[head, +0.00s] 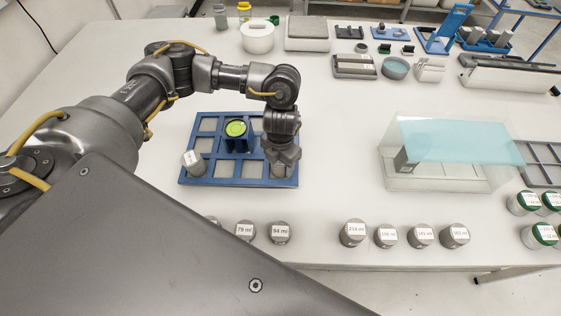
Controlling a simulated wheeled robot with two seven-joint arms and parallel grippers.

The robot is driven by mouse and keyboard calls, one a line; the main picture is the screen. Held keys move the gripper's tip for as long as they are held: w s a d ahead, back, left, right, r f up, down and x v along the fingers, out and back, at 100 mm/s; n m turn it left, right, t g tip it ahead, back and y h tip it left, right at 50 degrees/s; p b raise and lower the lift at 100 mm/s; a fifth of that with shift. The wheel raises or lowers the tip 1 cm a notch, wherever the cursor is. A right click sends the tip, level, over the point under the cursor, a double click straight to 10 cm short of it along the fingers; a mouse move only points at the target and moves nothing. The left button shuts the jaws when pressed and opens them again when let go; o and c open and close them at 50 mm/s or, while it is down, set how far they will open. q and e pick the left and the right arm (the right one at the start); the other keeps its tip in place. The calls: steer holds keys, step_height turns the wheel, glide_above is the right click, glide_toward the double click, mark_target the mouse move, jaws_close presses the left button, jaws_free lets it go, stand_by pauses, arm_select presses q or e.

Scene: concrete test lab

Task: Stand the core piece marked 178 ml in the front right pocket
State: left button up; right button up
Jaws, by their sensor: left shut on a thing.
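A blue rack (227,182) with several pockets lies on the table. My left gripper (281,160) points down over its front right pocket. It is shut on a grey core piece (278,170), mostly hidden by the fingers. Its label does not show, so I cannot read 178 ml on it. The piece looks about upright, at or in the pocket; I cannot tell whether it touches the bottom. Another grey core piece (194,161) stands in the front left pocket. My right gripper is not in view.
A blue block with a round green level (236,128) stands mid-rack. Several labelled core pieces, such as 94 ml (280,232) and 214 ml (353,232), line the front edge. A clear cover (450,142) stands to the right. Table between rack and cover is free.

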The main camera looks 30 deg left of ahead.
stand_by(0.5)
arm_select(q)
steer(key=o, duration=1.4)
steer(key=shift+c, duration=0.2)
steer(key=shift+r, duration=0.1)
steer(key=shift+r+p, duration=2.35)
steer(key=shift+r, duration=0.1)
steer(key=shift+s+f, duration=0.1)
